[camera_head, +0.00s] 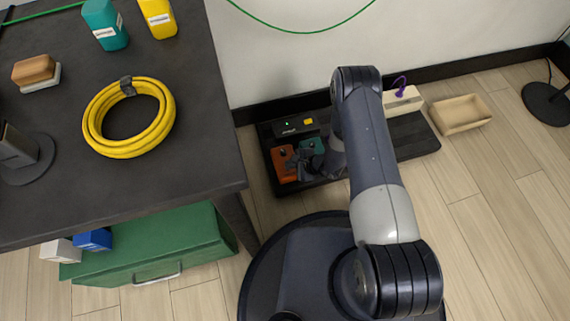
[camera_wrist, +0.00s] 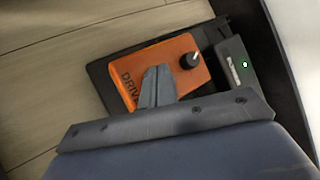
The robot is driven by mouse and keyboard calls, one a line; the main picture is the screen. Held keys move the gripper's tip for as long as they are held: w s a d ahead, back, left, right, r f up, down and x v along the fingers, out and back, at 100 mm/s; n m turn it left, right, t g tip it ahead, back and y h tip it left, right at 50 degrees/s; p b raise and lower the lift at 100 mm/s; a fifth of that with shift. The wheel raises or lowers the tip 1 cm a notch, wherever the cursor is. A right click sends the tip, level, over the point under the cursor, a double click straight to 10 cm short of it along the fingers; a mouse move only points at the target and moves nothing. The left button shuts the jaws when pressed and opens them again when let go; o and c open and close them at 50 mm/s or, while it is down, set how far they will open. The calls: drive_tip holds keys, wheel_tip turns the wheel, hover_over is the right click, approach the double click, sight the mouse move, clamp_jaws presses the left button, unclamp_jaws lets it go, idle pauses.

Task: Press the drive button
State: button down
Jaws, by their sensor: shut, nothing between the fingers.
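The orange drive pedal (camera_head: 283,165) sits at the left end of a dark board on the floor, with "DRIV" legible on it in the wrist view (camera_wrist: 183,87). It has a black knob (camera_wrist: 190,60) with a pale pointer near its far end. My gripper (camera_head: 306,165) is shut and empty. In the wrist view its fingertips (camera_wrist: 158,72) overlap the middle of the orange pedal. I cannot tell whether they touch it. The fingers hide part of the pedal's face, and no separate button shows clearly.
The board (camera_head: 415,141) also holds a teal pedal (camera_head: 314,145), a black unit (camera_head: 285,129) with a green light, and a cream box (camera_head: 403,98) with a purple cable. A wooden tray (camera_head: 460,113) lies at right. A dark table (camera_head: 205,130) stands close at left.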

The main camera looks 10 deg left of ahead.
sight(291, 169)
drive_tip(key=shift+f, duration=0.1)
idle(0.4)
drive_tip(key=shift+f+b, duration=0.4)
drive_tip(key=shift+b, duration=0.2)
drive_tip(key=shift+r, duration=0.45)
drive_tip(key=shift+r+p, duration=2.2)
drive_tip(key=shift+r, duration=0.9)
drive_tip(key=shift+f, duration=0.1)
drive_tip(key=c, duration=2.1)
unclamp_jaws()
